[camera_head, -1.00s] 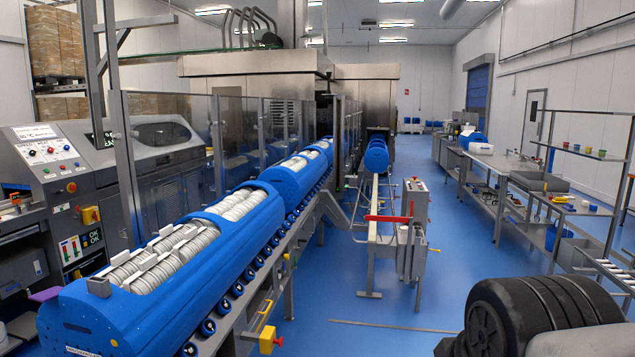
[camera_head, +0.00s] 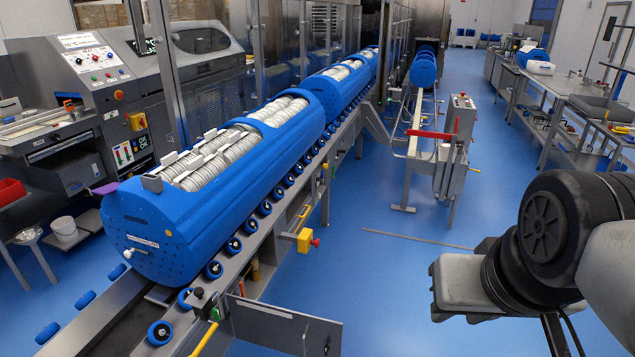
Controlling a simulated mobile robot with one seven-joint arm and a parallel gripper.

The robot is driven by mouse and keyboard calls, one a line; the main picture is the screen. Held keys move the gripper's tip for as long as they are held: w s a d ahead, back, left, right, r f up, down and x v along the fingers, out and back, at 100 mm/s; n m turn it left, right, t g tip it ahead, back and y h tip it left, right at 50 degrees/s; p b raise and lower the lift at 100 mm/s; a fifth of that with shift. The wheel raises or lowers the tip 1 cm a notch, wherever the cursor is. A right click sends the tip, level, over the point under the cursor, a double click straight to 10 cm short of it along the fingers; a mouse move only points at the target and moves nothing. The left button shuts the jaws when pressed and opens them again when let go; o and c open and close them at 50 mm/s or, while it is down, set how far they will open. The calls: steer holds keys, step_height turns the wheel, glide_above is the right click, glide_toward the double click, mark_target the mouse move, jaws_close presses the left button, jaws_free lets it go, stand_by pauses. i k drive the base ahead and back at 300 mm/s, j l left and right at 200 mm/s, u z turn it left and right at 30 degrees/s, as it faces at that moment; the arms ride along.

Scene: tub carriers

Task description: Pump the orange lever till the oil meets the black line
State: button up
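A yellow-orange bar (camera_head: 204,339) slants up at the bottom edge beside the conveyor frame; I cannot tell whether it is the orange lever. I cannot make out an oil level or a black line anywhere. My arm's dark and grey links fill the right side, well right of the conveyor. My gripper's fingers are not in view.
A large blue tub carrier (camera_head: 128,221) full of pale discs lies on the roller conveyor (camera_head: 243,264), with others behind it. A grey panel (camera_head: 285,326) juts out at bottom centre. A stand with a red lever (camera_head: 431,134) is beyond.

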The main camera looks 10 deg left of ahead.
mark_target(241, 286)
steer(key=u, duration=1.1)
steer(key=i, duration=0.65)
